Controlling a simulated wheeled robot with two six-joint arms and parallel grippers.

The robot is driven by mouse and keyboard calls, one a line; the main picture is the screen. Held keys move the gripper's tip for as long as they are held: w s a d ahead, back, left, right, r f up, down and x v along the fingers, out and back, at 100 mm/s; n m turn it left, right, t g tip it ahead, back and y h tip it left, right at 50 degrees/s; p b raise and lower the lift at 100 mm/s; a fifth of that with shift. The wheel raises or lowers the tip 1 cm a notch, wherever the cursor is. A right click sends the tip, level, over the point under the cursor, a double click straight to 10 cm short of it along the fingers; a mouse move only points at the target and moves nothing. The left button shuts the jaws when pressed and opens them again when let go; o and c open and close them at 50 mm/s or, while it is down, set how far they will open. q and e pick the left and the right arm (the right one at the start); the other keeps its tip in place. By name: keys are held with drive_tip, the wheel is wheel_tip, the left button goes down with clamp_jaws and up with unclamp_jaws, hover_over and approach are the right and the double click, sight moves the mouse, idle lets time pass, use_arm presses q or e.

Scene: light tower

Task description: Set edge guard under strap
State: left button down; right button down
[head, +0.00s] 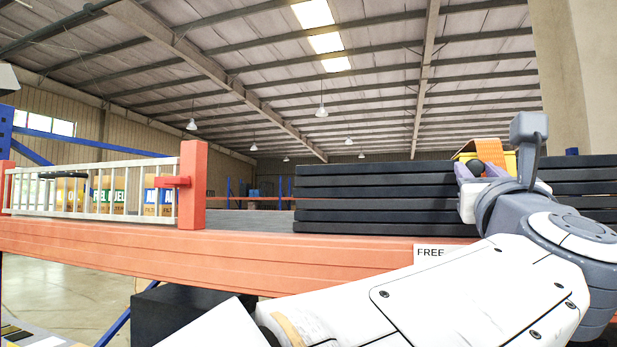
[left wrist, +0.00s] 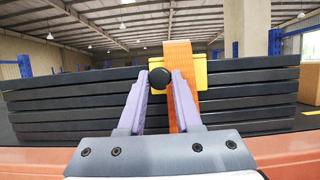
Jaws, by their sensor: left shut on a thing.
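The yellow edge guard (left wrist: 201,74) sits at the top front edge of a stack of black slabs (left wrist: 70,100). It also shows in the head view (head: 510,159). A round black knob (left wrist: 160,79) stands out from its front. The orange strap (left wrist: 180,60) runs over the guard and down the stack's front; guard yellow shows on both sides of it. My left gripper (head: 474,171) is shut on the guard's knob, with its purple fingers either side. The fingers hide part of the guard and strap. My right gripper is not in view.
An orange beam (head: 220,258) with a "FREE" label (head: 430,253) runs across in front of the stack. A white railing (head: 95,190) and a red-orange post (head: 193,186) stand at the left. The grey surface between post and stack is clear.

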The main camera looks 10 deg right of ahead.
use_arm(q)
drive_tip(key=c, duration=0.6)
unclamp_jaws()
drive_tip(key=b+v, duration=0.7)
drive_tip(key=v, duration=0.3)
drive_tip(key=shift+s+a, duration=0.2)
drive_tip(key=shift+f, duration=0.1)
